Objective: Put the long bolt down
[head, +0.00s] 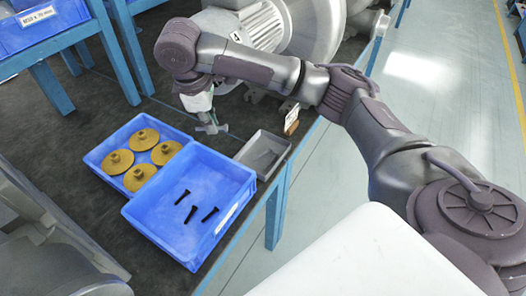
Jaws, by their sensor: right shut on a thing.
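My right gripper (211,129) points down over the dark bench, just behind the blue bins and left of a small grey tray (247,153). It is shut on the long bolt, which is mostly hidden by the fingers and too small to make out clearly. The grey tray seems to hold something thin and grey that I cannot identify. Three black bolts (193,207) lie apart in the nearer blue bin (237,207). My left gripper is not in view.
A second blue bin (98,157) holds several brass-coloured flanged discs (144,139). A large grey blower (305,30) stands behind my right arm. A small brown-and-white tag or block (291,121) stands by the tray. Dark bench top (60,130) is bare left of the bins.

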